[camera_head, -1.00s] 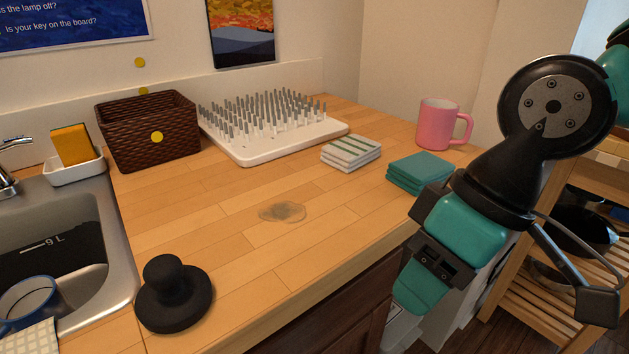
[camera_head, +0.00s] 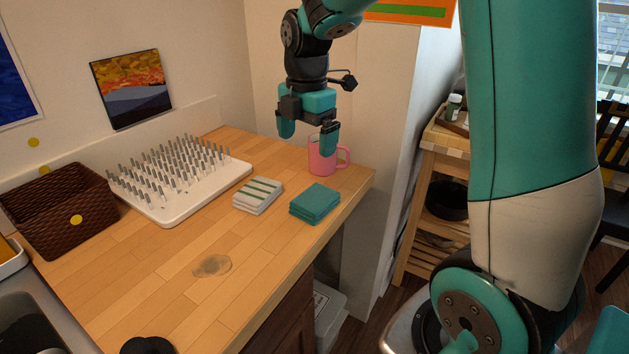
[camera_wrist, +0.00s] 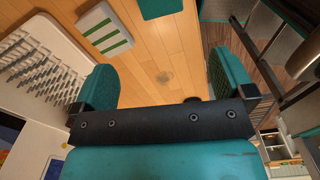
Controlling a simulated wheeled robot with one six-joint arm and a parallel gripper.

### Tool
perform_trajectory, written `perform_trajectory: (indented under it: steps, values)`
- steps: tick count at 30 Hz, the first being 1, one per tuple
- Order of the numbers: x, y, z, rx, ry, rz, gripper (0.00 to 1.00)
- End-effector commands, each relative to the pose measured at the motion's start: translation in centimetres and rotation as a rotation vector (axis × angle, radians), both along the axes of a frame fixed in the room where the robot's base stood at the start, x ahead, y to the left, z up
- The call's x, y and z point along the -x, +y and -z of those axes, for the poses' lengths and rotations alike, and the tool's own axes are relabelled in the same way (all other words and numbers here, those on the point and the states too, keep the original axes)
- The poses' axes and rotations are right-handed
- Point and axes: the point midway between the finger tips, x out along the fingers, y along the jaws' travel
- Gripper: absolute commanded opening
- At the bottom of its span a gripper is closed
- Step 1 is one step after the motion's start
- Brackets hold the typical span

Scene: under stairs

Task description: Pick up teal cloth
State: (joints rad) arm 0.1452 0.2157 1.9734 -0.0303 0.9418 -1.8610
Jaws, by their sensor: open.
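The teal cloth (camera_head: 315,204) is a folded stack lying flat near the right edge of the wooden counter. In the wrist view its edge shows at the top (camera_wrist: 160,8). My gripper (camera_head: 308,143) is open and empty, pointing down above the back of the counter, behind and above the cloth and close to the pink mug (camera_head: 322,160). One finger overlaps the mug in the head view; I cannot tell whether they touch. In the wrist view both fingers are spread apart with nothing between them.
A striped white-and-green cloth (camera_head: 258,195) lies just left of the teal one. A white peg rack (camera_head: 215,195) and a brown basket (camera_head: 60,212) stand further left. A grey stain (camera_head: 212,266) marks the counter. A wooden shelf cart (camera_head: 440,165) stands to the right.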

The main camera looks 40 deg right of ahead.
Motion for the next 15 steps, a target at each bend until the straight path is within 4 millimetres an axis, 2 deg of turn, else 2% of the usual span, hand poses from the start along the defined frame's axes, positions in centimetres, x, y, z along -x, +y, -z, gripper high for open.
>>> perform_trajectory:
  steps: [2, 5, 8, 15]
  values:
    - [-0.5, -1.2, -0.7, 0.011, 0.01, -0.047, 1.0]
    - [-0.8, -1.8, -0.1, 0.016, 0.015, -0.081, 1.0]
    - [-0.8, -1.8, 1.6, 0.016, 0.019, -0.088, 1.0]
    - [-0.7, -1.8, 7.2, 0.015, 0.021, -0.087, 1.0]
